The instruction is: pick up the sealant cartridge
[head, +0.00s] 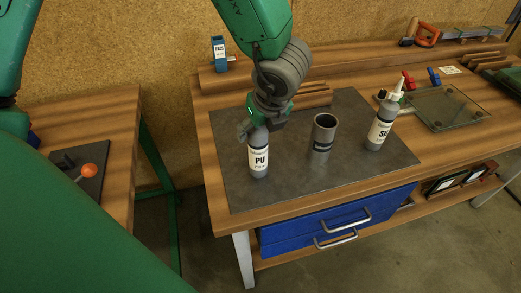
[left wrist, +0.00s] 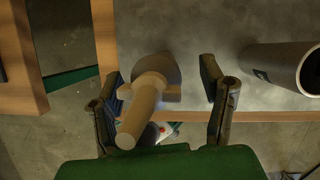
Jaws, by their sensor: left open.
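A grey sealant cartridge labelled PU (head: 259,162) stands upright on the dark mat, near its left side. My left gripper (head: 262,122) is at its top, coming down from above. In the left wrist view the cartridge (left wrist: 152,90) with its pale nozzle shows between the two spread fingers of the left gripper (left wrist: 160,78). The left gripper is open. Whether a finger touches the cartridge I cannot tell. A second cartridge with a label starting with S (head: 379,132) stands upright further right. My right gripper is not in view.
An open dark cylinder (head: 322,135) stands between the cartridges and also shows in the left wrist view (left wrist: 285,65). The dark mat (head: 300,185) lies on the wooden workbench. A glass pane (head: 445,108) and red and blue clamps are at right. A blue box (head: 219,52) stands behind.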

